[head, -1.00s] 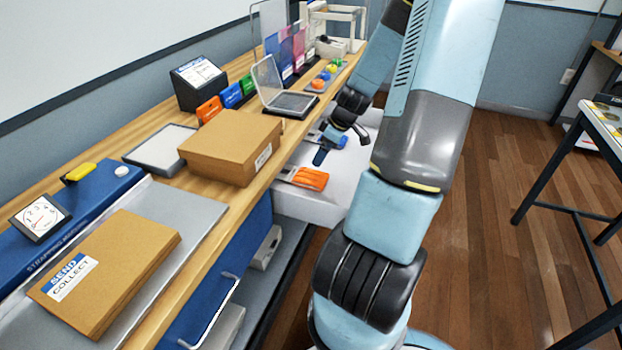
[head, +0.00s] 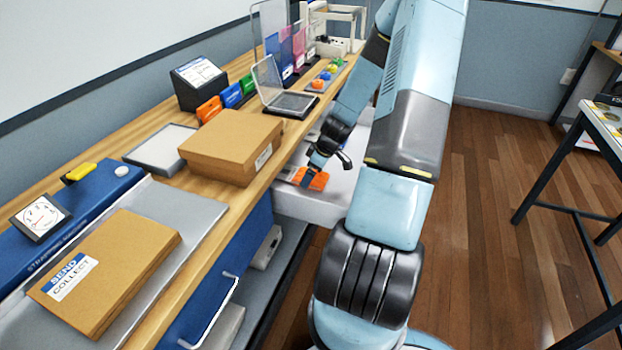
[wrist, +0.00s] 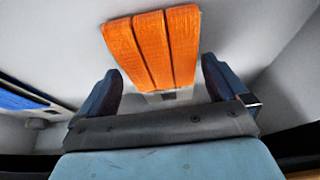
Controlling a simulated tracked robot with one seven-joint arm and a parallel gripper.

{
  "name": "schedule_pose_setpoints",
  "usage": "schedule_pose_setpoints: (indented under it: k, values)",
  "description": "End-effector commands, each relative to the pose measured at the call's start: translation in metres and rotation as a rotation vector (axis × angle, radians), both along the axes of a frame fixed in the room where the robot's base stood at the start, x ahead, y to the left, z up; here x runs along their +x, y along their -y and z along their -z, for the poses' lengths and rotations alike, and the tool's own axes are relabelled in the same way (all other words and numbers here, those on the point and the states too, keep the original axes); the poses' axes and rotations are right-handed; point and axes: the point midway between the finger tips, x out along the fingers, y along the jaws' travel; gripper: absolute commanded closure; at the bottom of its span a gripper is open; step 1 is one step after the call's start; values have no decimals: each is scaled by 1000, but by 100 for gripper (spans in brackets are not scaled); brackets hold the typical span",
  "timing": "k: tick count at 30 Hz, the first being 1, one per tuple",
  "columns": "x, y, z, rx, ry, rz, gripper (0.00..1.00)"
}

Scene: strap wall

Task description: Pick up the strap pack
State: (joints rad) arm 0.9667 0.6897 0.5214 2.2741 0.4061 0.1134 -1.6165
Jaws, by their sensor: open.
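The strap pack is an orange bundle of folded webbing (wrist: 152,45) with a grey metal piece at its near end. It lies in the white open drawer (head: 295,205) below the bench's right edge, and its orange part also shows in the head view (head: 318,182). My gripper (wrist: 162,85) is open, with one dark finger on either side of the pack's near end in the wrist view. The fingers are apart from the pack's sides there. In the head view my gripper (head: 311,172) is over the pack and hides part of it.
A blue strap item (wrist: 20,98) lies left of the orange pack in the wrist view. The bench holds a cardboard box (head: 225,140), a flat brown parcel (head: 130,265) and a clear-lidded case (head: 285,100). The drawer's walls stand around the pack.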

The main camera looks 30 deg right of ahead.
Motion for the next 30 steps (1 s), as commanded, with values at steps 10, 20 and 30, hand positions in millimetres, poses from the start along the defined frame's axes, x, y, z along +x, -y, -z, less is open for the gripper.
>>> schedule_pose_setpoints:
  k: [10, 20, 30]
  values:
    - [3, -2, 8, 0, 0, 1, 0]
    - [2, -2, 10, 0, 0, 1, 0]
    - [2, -2, 10, 0, -1, 1, 28]
